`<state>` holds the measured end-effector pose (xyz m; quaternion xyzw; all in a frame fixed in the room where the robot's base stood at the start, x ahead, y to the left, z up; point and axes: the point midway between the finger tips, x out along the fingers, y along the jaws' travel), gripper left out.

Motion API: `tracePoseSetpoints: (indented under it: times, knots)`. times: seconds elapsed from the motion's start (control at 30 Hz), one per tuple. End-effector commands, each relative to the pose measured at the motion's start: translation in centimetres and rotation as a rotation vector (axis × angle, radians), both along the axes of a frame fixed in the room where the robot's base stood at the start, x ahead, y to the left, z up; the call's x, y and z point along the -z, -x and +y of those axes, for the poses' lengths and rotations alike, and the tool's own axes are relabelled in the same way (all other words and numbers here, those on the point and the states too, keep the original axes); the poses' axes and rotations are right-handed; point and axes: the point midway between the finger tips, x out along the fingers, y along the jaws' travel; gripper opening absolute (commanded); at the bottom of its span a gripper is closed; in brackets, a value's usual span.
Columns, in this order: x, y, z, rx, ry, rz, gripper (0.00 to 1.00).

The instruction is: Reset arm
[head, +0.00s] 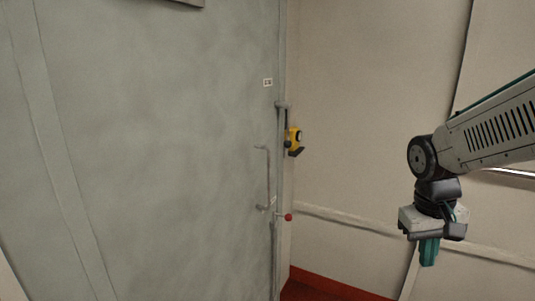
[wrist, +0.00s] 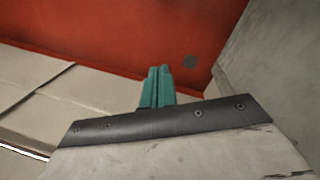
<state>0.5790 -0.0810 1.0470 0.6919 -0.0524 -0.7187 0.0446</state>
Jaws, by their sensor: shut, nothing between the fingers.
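My arm (head: 490,130) reaches in from the right edge of the head view, bent downward at the wrist. My gripper (head: 429,252) points down with its green fingers together and nothing between them. It hangs in the air to the right of the grey door and touches nothing that I can see. In the wrist view the closed green fingers (wrist: 157,86) stick out past a dark edge, with red floor beyond them.
A large grey door (head: 170,150) with a vertical handle (head: 268,180) fills the left. A red-knobbed lever (head: 287,217) and a yellow-black device (head: 294,138) are at its right edge. A beige wall (head: 370,100) stands behind my arm. Red floor (head: 325,287) shows below.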

Motion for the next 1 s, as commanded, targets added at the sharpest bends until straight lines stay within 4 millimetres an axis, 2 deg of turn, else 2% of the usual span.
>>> tracePoseSetpoints:
  times: [0.03,0.2,0.33,0.5,0.67,1.0]
  knots:
    - [-0.9,2.6,0.8,0.004,-0.021,0.012,0.0]
    - [-2.4,10.3,3.2,0.014,-0.093,0.044,0.0]
    - [-3.0,14.0,4.5,0.014,-0.131,-0.002,0.0]
    - [-4.2,15.7,4.9,-0.005,-0.135,-0.1,0.0]
    - [-5.1,16.0,5.0,-0.014,-0.134,-0.15,0.0]
    - [-5.2,16.0,5.0,-0.017,-0.134,-0.152,0.0]
